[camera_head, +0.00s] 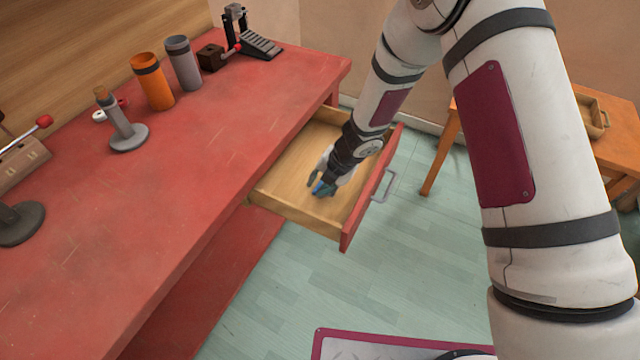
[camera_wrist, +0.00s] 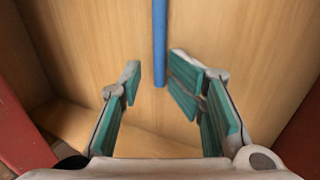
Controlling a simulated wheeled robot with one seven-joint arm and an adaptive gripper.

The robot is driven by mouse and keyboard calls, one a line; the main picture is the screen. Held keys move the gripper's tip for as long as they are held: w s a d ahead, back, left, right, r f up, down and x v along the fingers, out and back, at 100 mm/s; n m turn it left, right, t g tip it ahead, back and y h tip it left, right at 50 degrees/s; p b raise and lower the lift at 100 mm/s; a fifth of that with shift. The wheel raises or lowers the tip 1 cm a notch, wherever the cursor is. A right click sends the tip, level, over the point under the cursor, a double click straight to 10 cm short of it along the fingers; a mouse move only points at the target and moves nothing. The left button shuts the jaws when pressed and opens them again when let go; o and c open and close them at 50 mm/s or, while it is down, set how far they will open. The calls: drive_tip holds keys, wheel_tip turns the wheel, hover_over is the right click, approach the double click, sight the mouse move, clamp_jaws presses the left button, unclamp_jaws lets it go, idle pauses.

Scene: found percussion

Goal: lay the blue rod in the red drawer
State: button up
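The red drawer (camera_head: 358,214) is pulled out of the red table, its pale wooden inside facing up. My gripper (camera_head: 318,185) reaches down into it. In the wrist view my gripper (camera_wrist: 155,72) is open, with its teal finger pads apart. The blue rod (camera_wrist: 160,38) lies over the wooden drawer floor, running from the top edge of the wrist view down to between the fingertips. Its near end is close to the right fingertip, and the pads are not closed around it. Its far end is out of that view. In the head view the rod is hard to tell from the teal pads.
On the red table (camera_head: 200,180) stand an orange cup (camera_head: 153,84), a grey cup (camera_head: 183,65), a grey stand (camera_head: 125,130) and a black pedal device (camera_head: 255,45). A wooden side table (camera_head: 610,150) with a tray is at the right. The drawer's walls surround my gripper.

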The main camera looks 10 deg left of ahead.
drive_tip(key=v, duration=1.2)
idle(0.3)
